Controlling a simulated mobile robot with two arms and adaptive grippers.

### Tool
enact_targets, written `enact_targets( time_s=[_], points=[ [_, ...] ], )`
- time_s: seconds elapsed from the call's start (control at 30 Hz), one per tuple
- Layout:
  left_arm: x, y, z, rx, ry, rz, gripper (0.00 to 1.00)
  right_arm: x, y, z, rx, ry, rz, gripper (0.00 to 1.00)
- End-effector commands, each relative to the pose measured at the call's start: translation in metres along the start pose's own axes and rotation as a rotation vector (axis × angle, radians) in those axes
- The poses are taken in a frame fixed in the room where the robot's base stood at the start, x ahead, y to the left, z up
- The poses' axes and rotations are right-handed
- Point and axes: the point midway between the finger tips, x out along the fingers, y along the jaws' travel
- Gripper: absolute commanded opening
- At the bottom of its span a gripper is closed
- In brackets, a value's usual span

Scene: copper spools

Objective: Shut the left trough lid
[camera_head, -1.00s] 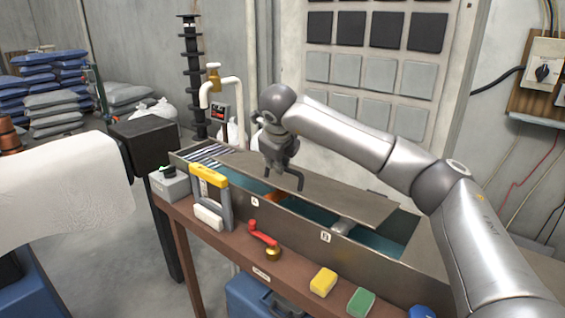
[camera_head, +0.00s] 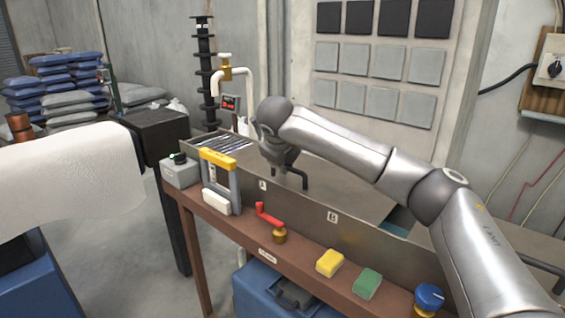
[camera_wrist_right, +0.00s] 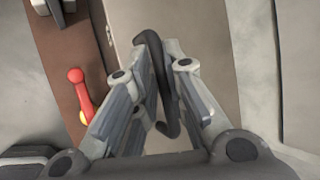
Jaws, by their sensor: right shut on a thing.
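The left trough lid (camera_head: 340,191) is a flat grey-brown plate lying over the trough (camera_head: 300,205), its front edge close to the front wall. My right gripper (camera_head: 281,168) is shut on the lid's dark bar handle (camera_head: 303,180). In the right wrist view my right gripper (camera_wrist_right: 166,62) has its fingers on both sides of the dark handle (camera_wrist_right: 172,128). A small teal opening (camera_head: 395,230) shows at the lid's right end, partly hidden by my right arm. My left gripper is not in view.
On the bench's front ledge stand a yellow-and-grey frame (camera_head: 232,183), a red-handled valve (camera_head: 268,215), a yellow sponge (camera_head: 329,263), a green sponge (camera_head: 367,284) and a blue knob (camera_head: 429,297). Another dark handle (camera_head: 545,268) is at the right.

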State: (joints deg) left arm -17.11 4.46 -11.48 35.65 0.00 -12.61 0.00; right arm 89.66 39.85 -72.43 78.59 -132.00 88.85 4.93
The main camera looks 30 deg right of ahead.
Motion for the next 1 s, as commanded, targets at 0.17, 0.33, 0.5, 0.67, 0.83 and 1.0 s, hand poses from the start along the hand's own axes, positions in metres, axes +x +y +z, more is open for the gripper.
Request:
enact_targets(
  time_s=[0.17, 0.33, 0.5, 0.67, 0.83, 1.0],
  points=[
    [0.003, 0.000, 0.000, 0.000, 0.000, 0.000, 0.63, 0.013, 0.027, -0.009, -0.023, 0.035, 0.047, 0.15],
    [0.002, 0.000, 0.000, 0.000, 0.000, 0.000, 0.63, 0.013, 0.027, -0.009, -0.024, 0.034, 0.047, 0.34],
    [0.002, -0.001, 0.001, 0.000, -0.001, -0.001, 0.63, 0.013, 0.026, -0.009, -0.024, 0.033, 0.047, 0.34],
    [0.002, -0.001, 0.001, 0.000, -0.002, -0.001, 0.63, 0.013, 0.025, -0.009, -0.024, 0.032, 0.048, 0.34],
    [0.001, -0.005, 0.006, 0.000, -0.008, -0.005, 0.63, 0.009, 0.025, -0.008, -0.024, 0.030, 0.047, 0.34],
    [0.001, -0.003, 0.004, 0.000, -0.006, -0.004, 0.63, -0.016, 0.023, -0.006, -0.024, 0.024, 0.044, 0.34]
  ],
)
